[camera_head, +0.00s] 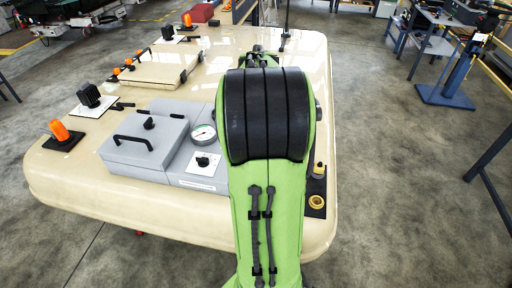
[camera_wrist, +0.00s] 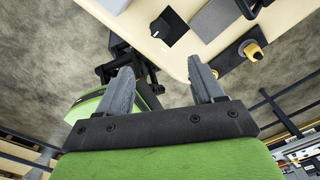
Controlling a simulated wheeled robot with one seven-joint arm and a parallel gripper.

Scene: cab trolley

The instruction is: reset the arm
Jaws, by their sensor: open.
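My green arm with a black padded joint stands in the middle of the head view, in front of the cream trolley top (camera_head: 230,52). My gripper (camera_wrist: 163,85) shows in the wrist view with its two grey fingers spread apart and nothing between them. The fingertips point toward the trolley's edge, which shows at the top of the wrist view. The fingers appear apart from the trolley and its fittings. In the head view my gripper cannot be made out behind the arm.
The trolley carries a grey box with a handle (camera_head: 145,142), a gauge (camera_head: 203,134), a black knob (camera_head: 204,160), an orange lamp (camera_head: 60,131) and a yellow fitting (camera_head: 317,202). A blue stand (camera_head: 459,78) is at the right. The floor between is clear.

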